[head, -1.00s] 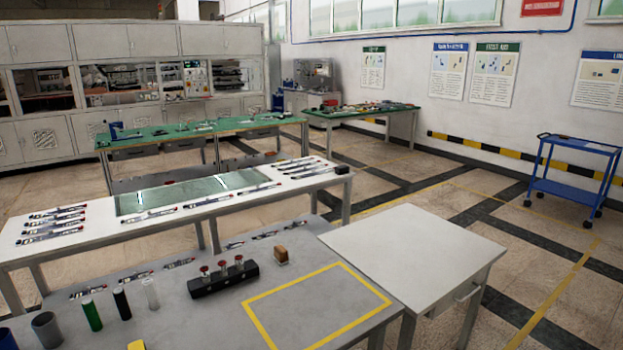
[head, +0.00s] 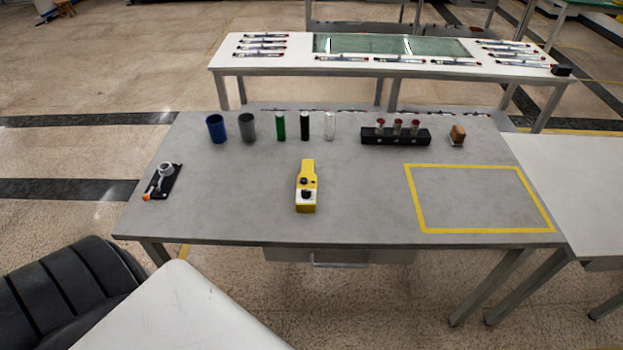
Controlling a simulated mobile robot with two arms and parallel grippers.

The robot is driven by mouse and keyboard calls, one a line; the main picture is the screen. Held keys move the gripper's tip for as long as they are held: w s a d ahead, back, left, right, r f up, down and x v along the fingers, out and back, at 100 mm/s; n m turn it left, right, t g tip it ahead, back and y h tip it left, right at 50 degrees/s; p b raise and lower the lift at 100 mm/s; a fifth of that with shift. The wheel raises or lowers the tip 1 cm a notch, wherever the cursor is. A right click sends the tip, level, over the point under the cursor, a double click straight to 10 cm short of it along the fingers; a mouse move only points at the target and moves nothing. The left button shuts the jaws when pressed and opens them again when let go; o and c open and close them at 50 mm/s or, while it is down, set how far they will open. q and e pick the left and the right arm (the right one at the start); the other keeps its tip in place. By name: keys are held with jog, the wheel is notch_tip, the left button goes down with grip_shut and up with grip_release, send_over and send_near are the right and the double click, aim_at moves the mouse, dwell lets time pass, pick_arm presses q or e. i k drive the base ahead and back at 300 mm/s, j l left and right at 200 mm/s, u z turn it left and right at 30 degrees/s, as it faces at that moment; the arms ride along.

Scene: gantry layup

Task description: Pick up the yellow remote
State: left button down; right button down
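The yellow remote (head: 306,188) lies on the grey table (head: 250,215), left of the table's middle and close to its front edge. It has dark controls on its upper face, and its narrow end points to the far side. Nothing touches it. Neither of my grippers shows in the head view.
Along the table's back stand a blue cup (head: 215,128), a grey cup (head: 248,127), several cylinders, a black rack (head: 395,136) and a brown block (head: 457,134). A black-based tool (head: 163,182) lies at left. A black chair (head: 70,290) and white surface (head: 185,315) are in front.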

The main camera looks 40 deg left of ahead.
aim_at(306, 166)
jog(key=u, duration=1.15)
